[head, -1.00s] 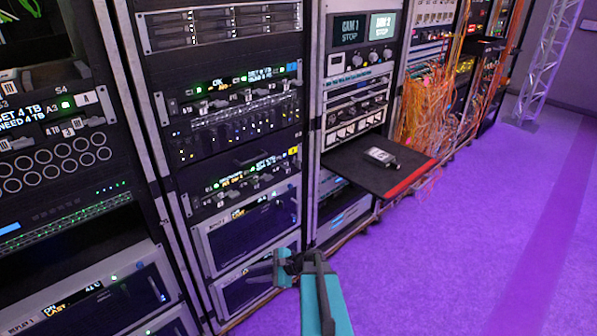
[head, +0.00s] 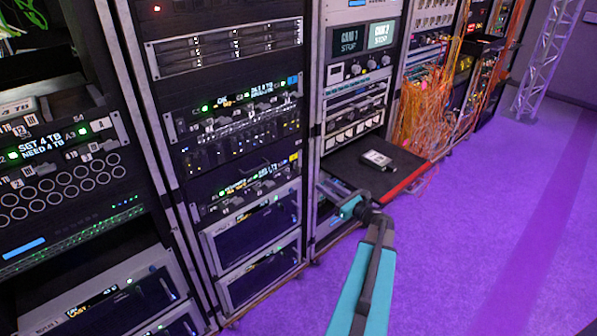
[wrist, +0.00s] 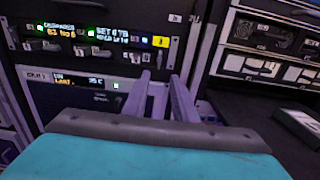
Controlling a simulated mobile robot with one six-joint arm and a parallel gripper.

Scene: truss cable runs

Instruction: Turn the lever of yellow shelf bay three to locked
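The shelf with the yellow tag (head: 294,157) is a dark unit low in the middle rack, with small green-lit displays and several small levers along its front. In the wrist view the yellow tag (wrist: 160,41) is at the shelf's right end, beside a display reading "SET 4 TB". Small grey levers (wrist: 136,52) show there. I cannot tell which is bay three or how its lever is set. My gripper (wrist: 163,74) points at the rack, its two fingers apart with nothing between them. In the head view my gripper (head: 347,207) is right of and below the shelf.
A pull-out black tray (head: 385,172) with a red edge sticks out of the rack to the right, with a small device (head: 377,158) on it. Orange cables (head: 425,115) hang further right. The purple floor (head: 470,230) is clear.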

